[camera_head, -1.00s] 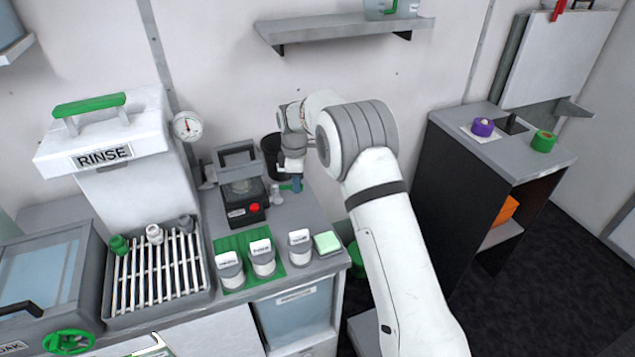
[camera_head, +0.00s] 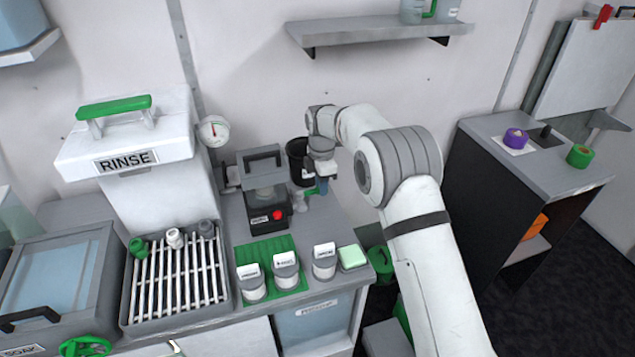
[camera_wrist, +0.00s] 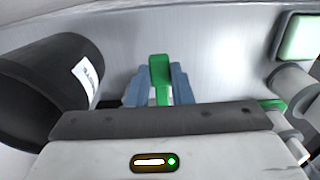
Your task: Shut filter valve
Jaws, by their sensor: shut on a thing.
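A small green valve handle (camera_wrist: 160,75) shows between the blue fingers of my gripper (camera_wrist: 158,88) in the wrist view. The gripper is shut on this handle. A bit of green (camera_head: 310,191) shows beside the fingers there. The valve's body is mostly hidden by the gripper, and I cannot read how far the handle is turned.
A dark device with a red button (camera_head: 268,205), several white-capped jars (camera_head: 286,270) and a pale green sponge (camera_head: 352,257) share the counter. A shelf (camera_head: 375,32) is above.

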